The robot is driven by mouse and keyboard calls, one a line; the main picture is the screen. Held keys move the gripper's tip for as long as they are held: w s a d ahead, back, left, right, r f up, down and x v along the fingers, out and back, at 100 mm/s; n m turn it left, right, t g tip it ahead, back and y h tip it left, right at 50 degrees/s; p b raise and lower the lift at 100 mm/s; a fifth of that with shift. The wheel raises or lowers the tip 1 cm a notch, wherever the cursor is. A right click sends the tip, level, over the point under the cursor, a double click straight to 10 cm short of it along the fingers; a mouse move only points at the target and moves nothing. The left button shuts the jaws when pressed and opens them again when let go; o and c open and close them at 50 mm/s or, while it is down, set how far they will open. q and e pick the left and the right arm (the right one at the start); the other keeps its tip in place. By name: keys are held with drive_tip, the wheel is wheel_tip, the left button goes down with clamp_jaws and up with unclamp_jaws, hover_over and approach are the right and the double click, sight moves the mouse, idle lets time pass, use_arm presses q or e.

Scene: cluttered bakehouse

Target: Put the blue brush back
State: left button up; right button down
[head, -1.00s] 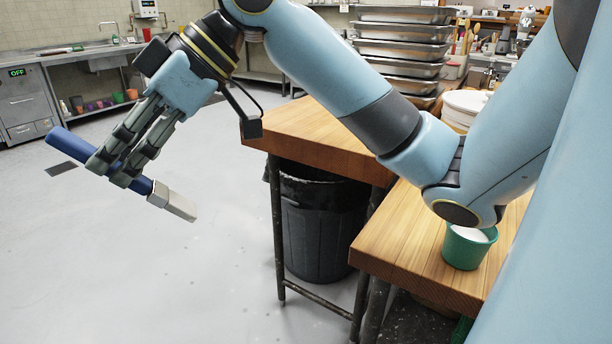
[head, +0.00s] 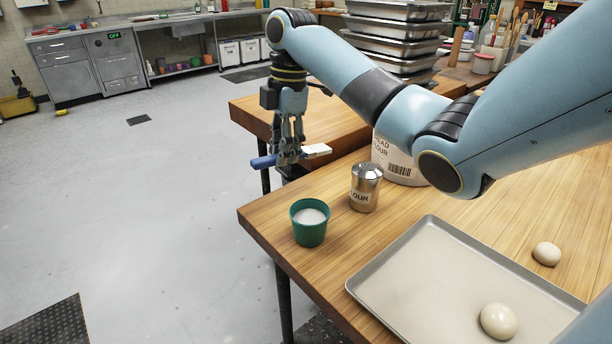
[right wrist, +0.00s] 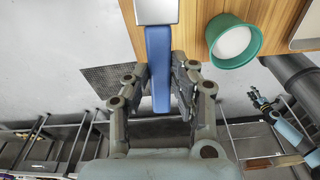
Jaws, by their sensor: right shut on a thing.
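The blue brush (head: 268,160) has a blue handle and a pale flat head. My right gripper (head: 288,158) is shut on its handle and holds it level near the edges of the wooden tables. The brush head points right in the head view. In the right wrist view the blue handle (right wrist: 158,70) lies between the two fingers of my right gripper (right wrist: 162,75), with the metal-coloured ferrule (right wrist: 156,10) at the top edge.
A green cup of white powder (head: 310,226), a flour shaker (head: 365,188) and a white flour tub (head: 398,160) stand on the wooden table (head: 272,222). A baking tray (head: 425,290) lies there with a dough ball (head: 498,321). Stacked steel pans (head: 395,40) stand behind. Open floor is left.

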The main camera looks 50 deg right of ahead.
sight(295, 201)
drive_tip(key=shift+s+d+f+n+h+p, duration=0.2)
drive_tip(key=shift+d+f+n+h, duration=0.1)
drive_tip(key=shift+d+f, duration=0.15)
drive_tip(key=shift+s+d+f+n+h+p, duration=0.2)
drive_tip(key=shift+d+f+h, duration=0.1)
drive_tip(key=shift+d+f, duration=0.15)
wheel_tip(295, 201, down, 9)
drive_tip(key=shift+d+f, duration=0.1)
use_arm(q)
drive_tip(key=shift+s+r, duration=0.2)
drive_tip(key=shift+r, duration=0.4)
use_arm(e)
drive_tip(key=c, duration=1.1)
unclamp_jaws()
wheel_tip(295, 201, up, 12)
drive_tip(key=shift+r, duration=0.1)
